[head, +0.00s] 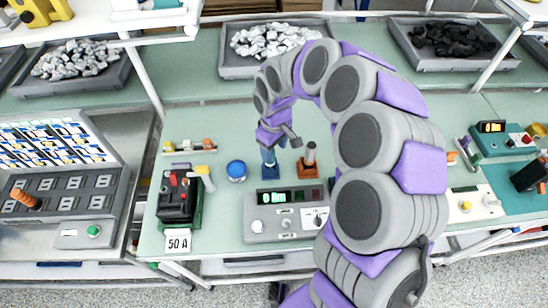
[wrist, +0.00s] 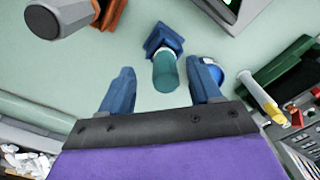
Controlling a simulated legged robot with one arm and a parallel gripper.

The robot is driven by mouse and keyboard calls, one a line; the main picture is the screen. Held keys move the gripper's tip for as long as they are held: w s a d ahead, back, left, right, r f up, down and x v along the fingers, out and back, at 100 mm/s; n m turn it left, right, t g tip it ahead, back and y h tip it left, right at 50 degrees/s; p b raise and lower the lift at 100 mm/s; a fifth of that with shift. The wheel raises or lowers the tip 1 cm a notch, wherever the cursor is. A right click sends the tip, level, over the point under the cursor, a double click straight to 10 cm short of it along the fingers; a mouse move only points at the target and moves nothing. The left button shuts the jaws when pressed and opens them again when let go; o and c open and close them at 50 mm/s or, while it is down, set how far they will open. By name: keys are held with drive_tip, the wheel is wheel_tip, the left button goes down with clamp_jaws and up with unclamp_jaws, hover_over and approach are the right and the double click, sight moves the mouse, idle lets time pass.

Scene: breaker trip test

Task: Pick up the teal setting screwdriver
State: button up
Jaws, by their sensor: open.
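The teal screwdriver (wrist: 165,74) stands handle toward the camera in a blue holder (wrist: 160,40) in the wrist view. In the head view the blue holder (head: 270,172) is on the green bench, and my gripper hides most or all of the screwdriver. My gripper (wrist: 165,68) is open, with one blue finger on each side of the teal handle and a visible gap on both sides. In the head view my gripper (head: 268,148) is just above the holder.
An orange holder (head: 308,168) with a grey-topped tool stands close to the right. A blue round container (head: 237,170) and a black breaker (head: 180,195) with a yellow-handled tool lie left. A meter box (head: 286,213) with a green display is in front. Grey trays line the back.

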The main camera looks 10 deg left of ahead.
sight(273, 157)
drive_tip(key=a+f, duration=0.1)
drive_tip(key=a+f+b, duration=0.1)
drive_tip(key=f, duration=0.1)
drive_tip(key=shift+a+f, duration=0.15)
drive_tip(key=shift+a, duration=0.2)
drive_tip(key=shift+d+f+b, duration=0.4)
drive_tip(key=shift+d+f, duration=0.6)
drive_tip(key=shift+d+r, duration=0.15)
drive_tip(key=shift+d, duration=0.25)
drive_tip(key=shift+a, duration=0.9)
drive_tip(key=c, duration=0.4)
drive_tip(key=shift+a+f, duration=0.2)
drive_tip(key=shift+a, duration=0.1)
drive_tip(key=c, duration=0.3)
drive_tip(key=shift+d+r, duration=0.15)
drive_tip(key=shift+d, duration=0.75)
drive_tip(key=c, duration=0.4)
drive_tip(key=shift+a, duration=0.1)
